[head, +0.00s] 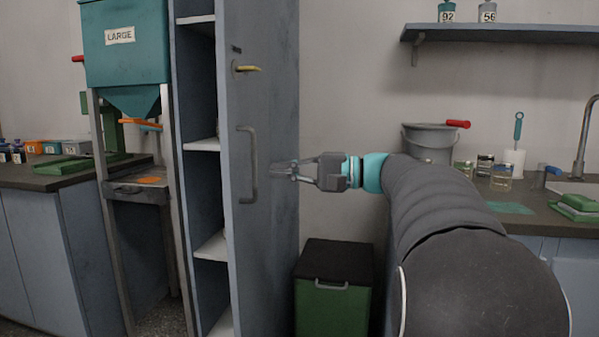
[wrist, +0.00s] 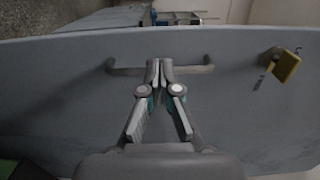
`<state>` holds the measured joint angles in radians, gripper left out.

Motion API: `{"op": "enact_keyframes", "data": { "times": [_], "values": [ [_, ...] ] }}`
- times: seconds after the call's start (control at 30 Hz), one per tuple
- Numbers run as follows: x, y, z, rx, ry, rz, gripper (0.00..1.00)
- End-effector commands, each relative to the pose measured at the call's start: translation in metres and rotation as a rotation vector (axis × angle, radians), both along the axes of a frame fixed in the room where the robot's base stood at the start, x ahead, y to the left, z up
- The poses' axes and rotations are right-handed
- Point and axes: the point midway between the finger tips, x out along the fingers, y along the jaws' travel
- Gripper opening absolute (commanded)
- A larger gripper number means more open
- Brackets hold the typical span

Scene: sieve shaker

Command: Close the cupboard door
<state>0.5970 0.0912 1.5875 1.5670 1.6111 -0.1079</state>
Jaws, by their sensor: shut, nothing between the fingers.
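The grey-blue cupboard door (head: 272,100) stands open in the head view, with the cupboard's shelves (head: 203,144) showing to its left. A grey bar handle (head: 252,170) is on the door, and a yellow key (head: 248,69) sits in the lock above it. My gripper (head: 276,170) is just right of the handle, in front of the door face. In the wrist view the shut fingertips (wrist: 160,68) cover the middle of the handle (wrist: 125,70); the key (wrist: 287,66) is at the right. I cannot tell whether the fingers touch the handle or door.
A green bin with a dark lid (head: 332,285) stands on the floor below my gripper. A worktop (head: 535,212) with a grey bucket (head: 428,142) and jars is at the right. A teal hopper marked LARGE (head: 125,60) on a metal frame stands left of the cupboard.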

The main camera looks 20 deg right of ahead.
Motion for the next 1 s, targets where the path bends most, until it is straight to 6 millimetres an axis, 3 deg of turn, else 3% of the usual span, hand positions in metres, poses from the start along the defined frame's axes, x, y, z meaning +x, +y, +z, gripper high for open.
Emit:
{"op": "enact_keyframes", "data": {
  "times": [0.2,0.4,1.0],
  "values": [
    [0.021,0.034,0.000,0.000,0.000,0.000,0.00],
    [0.036,0.055,0.000,0.000,0.000,-0.004,0.00],
    [0.043,0.068,0.000,0.000,0.000,-0.007,0.00]
  ]
}}
